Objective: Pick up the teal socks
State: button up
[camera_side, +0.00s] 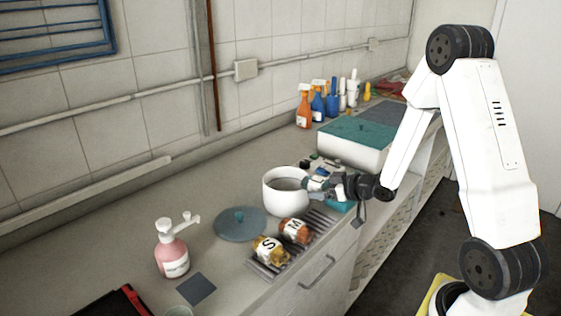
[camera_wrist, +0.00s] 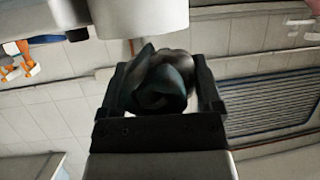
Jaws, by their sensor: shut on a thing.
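The teal socks (camera_wrist: 158,82) are a dark, rolled bundle between my gripper's fingers in the wrist view. My gripper (camera_wrist: 158,88) is shut on them, with one black finger on each side. In the side view my gripper (camera_side: 316,184) is beside the right rim of a white pot (camera_side: 284,194), above the counter. The socks are small and hard to make out there. Whether they touch the pot cannot be told.
A teal item (camera_side: 341,205) sits below my gripper. Two jars (camera_side: 270,249) lie on a slotted rack (camera_side: 262,268). A blue-grey lid (camera_side: 240,224), a pink pump bottle (camera_side: 172,252) and a teal-topped white box (camera_side: 352,140) stand around. Spray bottles (camera_side: 304,108) are at the back.

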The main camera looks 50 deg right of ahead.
jog(key=shift+r, duration=0.6)
dwell(0.3)
